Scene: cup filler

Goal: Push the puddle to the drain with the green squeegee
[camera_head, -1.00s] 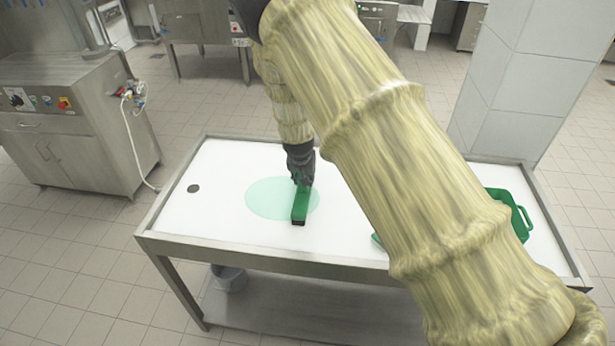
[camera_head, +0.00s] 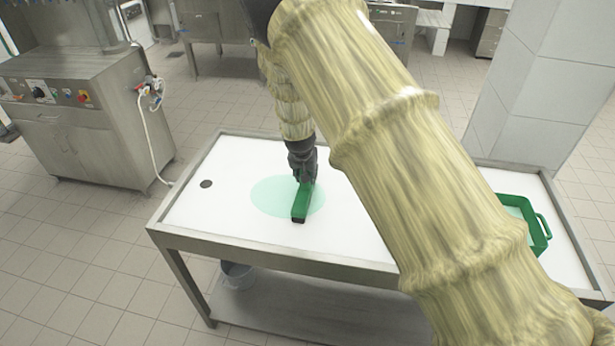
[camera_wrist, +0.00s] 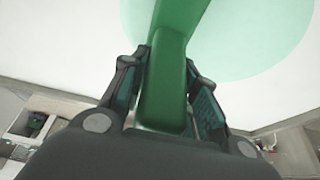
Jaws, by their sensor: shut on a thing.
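The green squeegee (camera_head: 301,204) is in my gripper (camera_head: 302,172), which is shut on its handle. In the wrist view the handle (camera_wrist: 166,92) runs up between the two fingers of my gripper (camera_wrist: 165,90). The squeegee's dark lower edge is at the right part of the puddle (camera_head: 271,196); I cannot tell if it touches the table. The puddle is pale green and roughly oval, and it also shows in the wrist view (camera_wrist: 245,40). The drain (camera_head: 206,184) is a small dark round hole to the left of the puddle.
The white table top (camera_head: 235,165) has a raised metal rim. A green tray (camera_head: 541,232) stands at the right end, partly behind my arm. A grey bucket (camera_head: 238,275) is on the shelf below. The surface between puddle and drain is clear.

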